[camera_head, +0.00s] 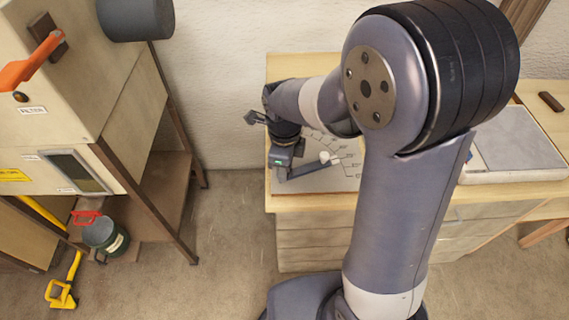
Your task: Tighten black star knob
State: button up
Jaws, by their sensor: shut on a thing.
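My gripper (281,172) points down over the left part of the wooden bench. Its dark body carries a small green light. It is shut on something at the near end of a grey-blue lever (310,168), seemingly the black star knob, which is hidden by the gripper. The lever has a white round end (325,157) and slants up to the right over a pale board (340,180) with dark lines and marks. My fingertips are too small and covered to see clearly.
The bench (313,201) has drawers below. A pale flat panel (517,142) lies at its right. At the left stand a cream cabinet with an orange handle (32,61), a dark cylinder (136,17) and a green can (105,237). The floor between is clear.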

jog(key=o, duration=1)
notch_tip(320, 180, up, 11)
jog(key=shift+f, duration=0.1)
dwell(0.3)
notch_tip(320, 180, down, 11)
jog(key=shift+r, duration=0.15)
dwell(0.3)
jog(key=shift+n, duration=0.3)
